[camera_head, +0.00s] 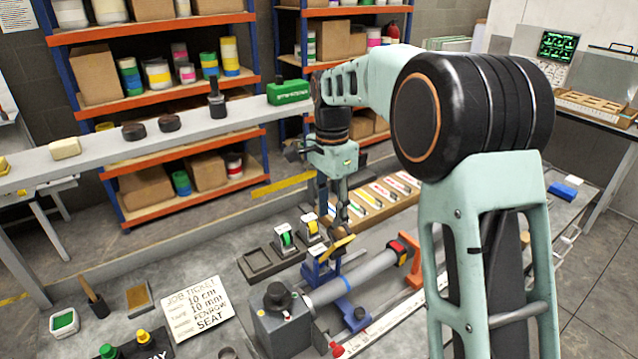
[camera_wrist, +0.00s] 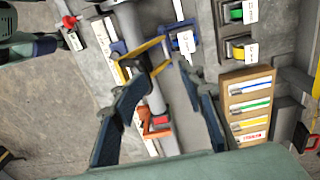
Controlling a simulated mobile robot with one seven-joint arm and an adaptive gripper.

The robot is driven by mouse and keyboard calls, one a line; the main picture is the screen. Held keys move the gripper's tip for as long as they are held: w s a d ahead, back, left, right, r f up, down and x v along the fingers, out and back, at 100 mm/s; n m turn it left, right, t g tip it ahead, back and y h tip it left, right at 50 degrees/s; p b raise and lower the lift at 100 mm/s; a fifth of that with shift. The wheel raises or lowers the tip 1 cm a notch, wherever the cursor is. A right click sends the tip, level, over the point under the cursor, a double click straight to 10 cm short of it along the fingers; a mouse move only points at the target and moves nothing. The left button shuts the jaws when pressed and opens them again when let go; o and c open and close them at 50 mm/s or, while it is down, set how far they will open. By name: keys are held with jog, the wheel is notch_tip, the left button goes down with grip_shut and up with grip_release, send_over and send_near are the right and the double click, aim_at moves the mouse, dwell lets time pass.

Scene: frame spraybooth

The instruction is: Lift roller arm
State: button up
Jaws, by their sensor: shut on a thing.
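A yellow arm (camera_head: 337,248), which looks like the roller arm, sits at the blue support (camera_head: 322,272) by the grey tube (camera_head: 338,289). My gripper (camera_head: 334,228) points down over it, with its fingertips at the yellow arm. In the wrist view the yellow arm (camera_wrist: 147,49) lies between the fingertips of my gripper (camera_wrist: 156,66), with the grey tube (camera_wrist: 155,100) passing underneath. My gripper is shut on the yellow arm. The fingers partly hide the arm, and I cannot tell whether it is clear of the support.
An orange bracket (camera_head: 411,262) stands at the tube's far end and a grey block (camera_head: 283,317) at its near end. Tape dispensers (camera_head: 284,237) stand behind. A wooden tray (camera_head: 383,202) of labelled strips and a job ticket (camera_head: 198,306) lie on the bench. A raised grey rail (camera_head: 100,155) runs behind.

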jog(key=w+a+r, duration=0.5)
jog(key=w+r, duration=0.2)
jog(key=shift+a, duration=0.3)
dwell(0.8)
dwell(0.4)
